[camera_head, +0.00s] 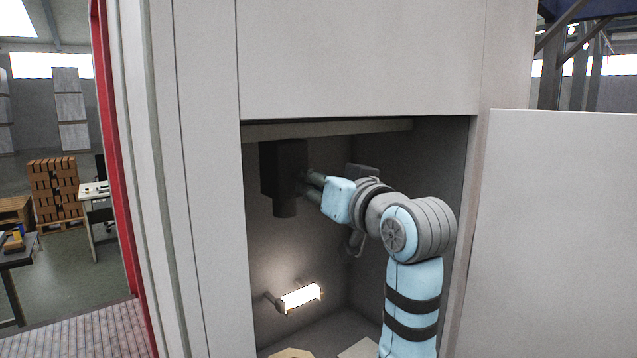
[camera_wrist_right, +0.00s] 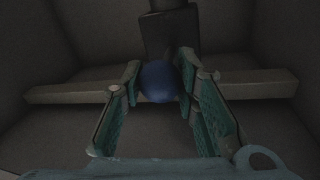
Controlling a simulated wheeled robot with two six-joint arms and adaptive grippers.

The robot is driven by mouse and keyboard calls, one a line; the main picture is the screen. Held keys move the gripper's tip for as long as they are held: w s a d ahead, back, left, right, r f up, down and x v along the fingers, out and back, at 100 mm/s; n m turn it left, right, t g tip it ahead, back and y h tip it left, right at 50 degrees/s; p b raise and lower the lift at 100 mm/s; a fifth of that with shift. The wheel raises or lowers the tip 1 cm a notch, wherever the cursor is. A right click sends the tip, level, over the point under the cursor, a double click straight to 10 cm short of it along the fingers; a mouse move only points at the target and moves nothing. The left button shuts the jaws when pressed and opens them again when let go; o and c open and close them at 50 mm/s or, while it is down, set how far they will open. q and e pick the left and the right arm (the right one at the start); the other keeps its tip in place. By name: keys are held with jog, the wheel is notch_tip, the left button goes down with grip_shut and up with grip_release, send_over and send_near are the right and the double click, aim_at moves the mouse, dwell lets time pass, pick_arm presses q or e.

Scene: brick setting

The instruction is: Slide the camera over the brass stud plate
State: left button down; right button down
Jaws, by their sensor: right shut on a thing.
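The camera, a dark box (camera_head: 283,168) with a short round barrel pointing down, hangs under a pale rail (camera_head: 340,130) near the top of an open cabinet. My right gripper (camera_head: 308,182) reaches it from the right. In the right wrist view, the fingers of my right gripper (camera_wrist_right: 160,85) are shut on a round blue knob (camera_wrist_right: 158,80), with the dark camera box (camera_wrist_right: 170,32) behind it. A tan plate (camera_head: 291,353) and a paler plate (camera_head: 359,348) lie on the cabinet floor, cut off by the picture edge; which is the brass stud plate I cannot tell. My left gripper is out of view.
The open door (camera_head: 562,230) stands at the right. Free space lies under the rail right of the camera, partly crossed by my right arm.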

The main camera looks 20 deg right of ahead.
jog(key=shift+a, duration=0.1)
jog(key=c, duration=1.5)
grip_release()
jog(key=shift+o, duration=1.4)
jog(key=shift+s, duration=0.1)
jog(key=shift+a, duration=0.2)
jog(key=v, duration=1.2)
